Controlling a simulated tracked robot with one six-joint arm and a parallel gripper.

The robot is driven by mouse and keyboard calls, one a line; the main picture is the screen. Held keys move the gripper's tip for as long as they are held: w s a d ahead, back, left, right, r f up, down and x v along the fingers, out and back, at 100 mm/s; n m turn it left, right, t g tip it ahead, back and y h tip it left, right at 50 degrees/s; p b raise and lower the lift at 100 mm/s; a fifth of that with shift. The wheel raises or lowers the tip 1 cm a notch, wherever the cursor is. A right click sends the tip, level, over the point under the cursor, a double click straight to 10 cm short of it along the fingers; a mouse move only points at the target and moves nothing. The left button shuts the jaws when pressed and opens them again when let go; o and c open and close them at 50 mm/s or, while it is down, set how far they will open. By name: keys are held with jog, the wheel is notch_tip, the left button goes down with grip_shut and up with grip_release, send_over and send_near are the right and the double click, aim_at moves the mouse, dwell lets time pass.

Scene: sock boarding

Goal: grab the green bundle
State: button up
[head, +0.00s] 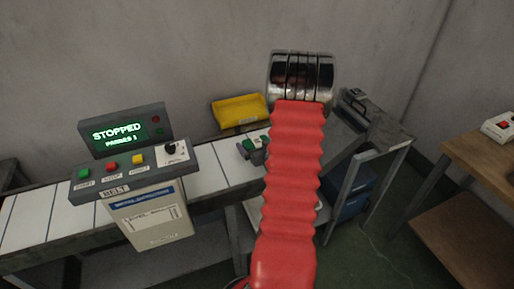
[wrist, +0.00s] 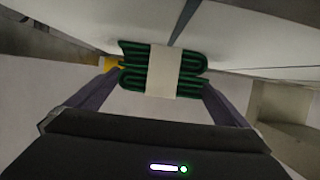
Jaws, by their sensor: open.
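The green bundle (wrist: 135,52) is a folded stack of dark green layers with a pale band (wrist: 163,72) around its middle. In the wrist view it lies straight ahead, between the fingertips of my gripper (wrist: 160,84). One dark finger is on its left and one on its right, and the jaws are open. I cannot tell whether either finger touches it. In the head view, a small green patch (head: 249,144) shows on the belt just left of my red arm, which hides what lies behind it.
A white slatted belt (head: 205,172) runs along the wall. A control panel (head: 130,180) with a screen reading STOPPED stands at its front left. A yellow bin (head: 239,109) is behind the belt. A grey metal stand (head: 372,140) is right of my arm, and a wooden table (head: 480,165) is far right.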

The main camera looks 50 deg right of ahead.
aim_at(257, 141)
dwell(0.5)
jog(key=c, duration=1)
jog(key=shift+r, duration=0.15)
jog(key=shift+c, duration=0.2)
jog(key=shift+r, duration=4.9)
